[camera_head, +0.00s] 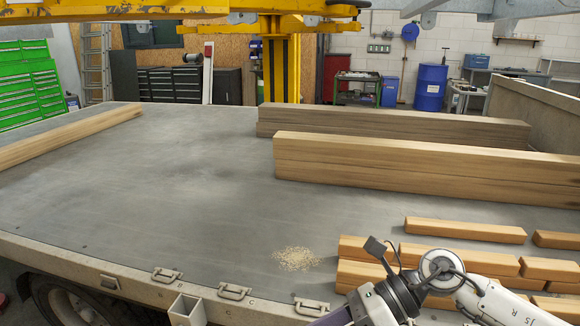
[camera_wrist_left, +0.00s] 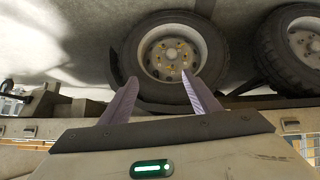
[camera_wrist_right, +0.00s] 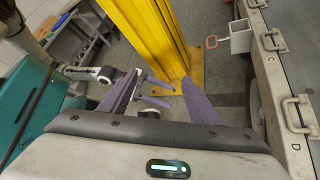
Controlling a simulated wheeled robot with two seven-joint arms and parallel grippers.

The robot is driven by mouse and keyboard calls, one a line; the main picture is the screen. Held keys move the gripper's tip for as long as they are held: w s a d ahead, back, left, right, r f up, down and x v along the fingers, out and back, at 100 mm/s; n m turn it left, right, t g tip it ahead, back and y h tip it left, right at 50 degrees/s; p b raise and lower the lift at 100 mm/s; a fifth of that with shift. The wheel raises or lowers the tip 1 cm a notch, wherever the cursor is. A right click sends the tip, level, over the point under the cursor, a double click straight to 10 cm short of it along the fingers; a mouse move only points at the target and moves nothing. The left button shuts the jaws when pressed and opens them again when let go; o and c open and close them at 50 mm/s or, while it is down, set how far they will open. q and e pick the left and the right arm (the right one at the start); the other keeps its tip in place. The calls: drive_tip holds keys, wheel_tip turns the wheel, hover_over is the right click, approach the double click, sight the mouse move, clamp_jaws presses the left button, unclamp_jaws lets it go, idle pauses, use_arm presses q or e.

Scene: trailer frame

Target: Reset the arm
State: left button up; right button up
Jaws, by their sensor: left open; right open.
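My right arm (camera_head: 440,285) enters the head view at the lower right, in front of the trailer bed's near edge. Its gripper is mostly cut off by the bottom edge there. In the right wrist view my right gripper (camera_wrist_right: 163,88) has its two purple fingers apart with nothing held between them. My left gripper (camera_wrist_left: 157,90) shows in the left wrist view, fingers spread and empty, with a trailer wheel (camera_wrist_left: 172,52) behind them. My left arm does not show in the head view.
The grey trailer bed (camera_head: 190,190) carries long beams (camera_head: 400,160) and shorter wood blocks (camera_head: 460,258) at the right. A long beam (camera_head: 70,135) lies at the left. Sawdust (camera_head: 297,259) lies near the front edge. A yellow column (camera_wrist_right: 155,35) stands beyond my right gripper; the trailer side (camera_wrist_right: 280,70) is close right.

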drive_tip(key=w+a+r+m+t+y, duration=0.1)
drive_tip(key=a+r+m+t+y, duration=0.6)
drive_tip(key=m, duration=0.5)
drive_tip(key=w+d+f+m+t+h+p, duration=0.15)
drive_tip(key=d+f+m+t+h, duration=0.45)
drive_tip(key=m, duration=0.6)
drive_tip(key=w+d+f+m+t+h, duration=0.3)
drive_tip(key=d+f+m+t+h, duration=0.35)
drive_tip(key=m, duration=0.55)
drive_tip(key=s+d+f+m+g+h, duration=0.2)
drive_tip(key=s+d+f+m+g, duration=0.2)
drive_tip(key=s+f, duration=0.4)
drive_tip(key=s+d+f+m+g+h, duration=0.2)
drive_tip(key=s+d+f+m+g, duration=0.2)
drive_tip(key=s+f, duration=0.5)
wheel_tip(320, 180, down, 4)
drive_tip(key=m, duration=0.2)
drive_tip(key=shift+d+m, duration=0.3)
drive_tip(key=shift+d, duration=0.1)
